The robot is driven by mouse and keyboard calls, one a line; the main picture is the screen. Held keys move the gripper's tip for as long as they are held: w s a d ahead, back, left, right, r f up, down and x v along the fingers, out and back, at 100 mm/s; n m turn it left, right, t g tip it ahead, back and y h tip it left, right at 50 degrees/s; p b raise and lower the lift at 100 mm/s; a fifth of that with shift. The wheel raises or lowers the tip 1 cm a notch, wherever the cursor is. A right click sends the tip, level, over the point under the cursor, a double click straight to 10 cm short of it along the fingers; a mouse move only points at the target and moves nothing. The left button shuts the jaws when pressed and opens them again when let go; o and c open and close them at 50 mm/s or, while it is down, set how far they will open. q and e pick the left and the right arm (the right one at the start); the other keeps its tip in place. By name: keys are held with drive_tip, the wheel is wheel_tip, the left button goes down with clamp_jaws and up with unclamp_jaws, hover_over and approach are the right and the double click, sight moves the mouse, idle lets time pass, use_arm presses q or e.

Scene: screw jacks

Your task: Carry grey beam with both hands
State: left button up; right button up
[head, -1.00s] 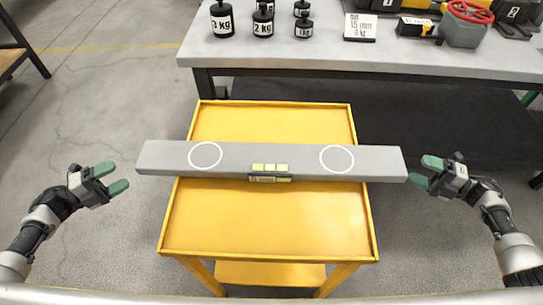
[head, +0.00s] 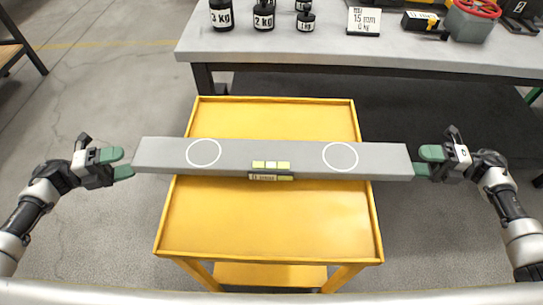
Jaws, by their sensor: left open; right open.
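The grey beam (head: 300,157) lies crosswise on the yellow cart (head: 270,225), its ends sticking out past both sides. It has two white circles on top and a yellow-green level strip with a label at the middle of its front edge. My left gripper (head: 122,163) is open at the beam's left end, its green fingertips beside or just at the end. My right gripper (head: 425,161) is open at the beam's right end, its green fingers at or around the end. I cannot tell whether either touches the beam.
A grey workbench (head: 390,55) stands behind the cart. On it are several black weights (head: 264,16), a white sign (head: 364,20) and a device with a red handwheel (head: 472,22). A wooden table edge (head: 14,45) shows at the far left. The floor beside the cart is clear.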

sight(135, 158)
use_arm(q)
drive_tip(key=shift+x, duration=2.75)
use_arm(e)
drive_tip(key=shift+w+a, duration=0.15)
drive_tip(key=shift+a, duration=1.2)
drive_tip(key=shift+w+a, duration=0.15)
drive_tip(key=shift+a, duration=1.2)
use_arm(q)
drive_tip(key=shift+c, duration=0.2)
use_arm(e)
drive_tip(key=shift+c, duration=0.2)
use_arm(q)
clamp_jaws()
use_arm(e)
clamp_jaws()
use_arm(q)
drive_tip(key=shift+w+a+r, duration=0.1)
drive_tip(key=shift+w+r, duration=0.05)
drive_tip(key=shift+r, duration=0.1)
use_arm(e)
drive_tip(key=shift+w+r, duration=0.15)
drive_tip(key=shift+r, duration=0.1)
